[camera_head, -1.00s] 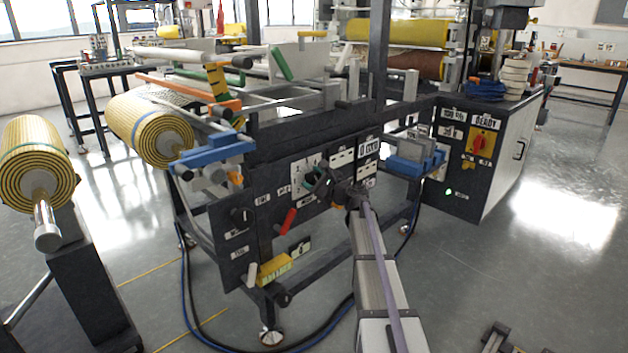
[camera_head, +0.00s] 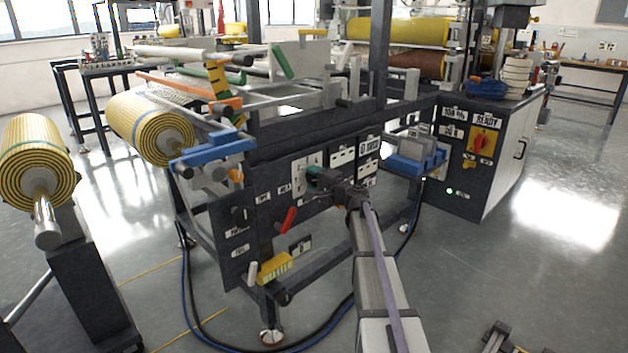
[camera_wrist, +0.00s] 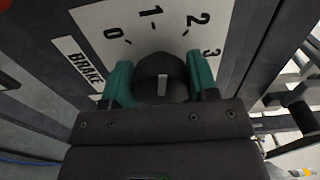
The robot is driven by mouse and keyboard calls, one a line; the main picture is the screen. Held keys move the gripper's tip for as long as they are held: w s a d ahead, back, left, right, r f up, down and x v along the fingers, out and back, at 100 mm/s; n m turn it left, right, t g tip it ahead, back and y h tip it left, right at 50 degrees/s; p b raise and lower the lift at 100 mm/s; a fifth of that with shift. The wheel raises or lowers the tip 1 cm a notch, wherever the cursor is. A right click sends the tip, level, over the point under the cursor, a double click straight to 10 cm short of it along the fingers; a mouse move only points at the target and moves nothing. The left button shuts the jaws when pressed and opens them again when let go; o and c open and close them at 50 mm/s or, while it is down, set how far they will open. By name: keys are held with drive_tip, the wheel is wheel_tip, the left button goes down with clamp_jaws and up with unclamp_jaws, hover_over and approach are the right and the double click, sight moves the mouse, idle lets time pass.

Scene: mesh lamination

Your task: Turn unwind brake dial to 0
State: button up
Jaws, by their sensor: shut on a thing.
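The brake dial (camera_wrist: 150,68) is a round black knob with a short white line on it, on a white scale plate (camera_wrist: 118,17) marked 0 to 3. In the wrist view, the white line stands upright in the picture; which number it points to is hard to tell. My gripper (camera_wrist: 162,82) has its teal fingers on both sides of the knob and is shut on it. In the head view, my gripper (camera_head: 311,178) is at the machine's dark front panel and hides the dial.
A BRAKE label (camera_wrist: 78,62) is beside the scale. A red handle (camera_head: 288,220) and a yellow block (camera_head: 274,268) are at the lower front of the machine. A striped roll (camera_head: 37,160) stands at the left. Open floor lies at the right.

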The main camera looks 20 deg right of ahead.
drive_tip(key=n, duration=0.5)
drive_tip(key=shift+f+n, duration=0.15)
drive_tip(key=shift+n, duration=0.15)
drive_tip(key=n, duration=0.5)
drive_tip(key=shift+d+f+n, duration=0.1)
drive_tip(key=shift+n, duration=0.2)
drive_tip(key=o, duration=0.9)
drive_tip(key=shift+o, duration=0.2)
drive_tip(key=v, duration=1)
drive_tip(key=shift+s+d, duration=0.2)
drive_tip(key=shift+s, duration=0.15)
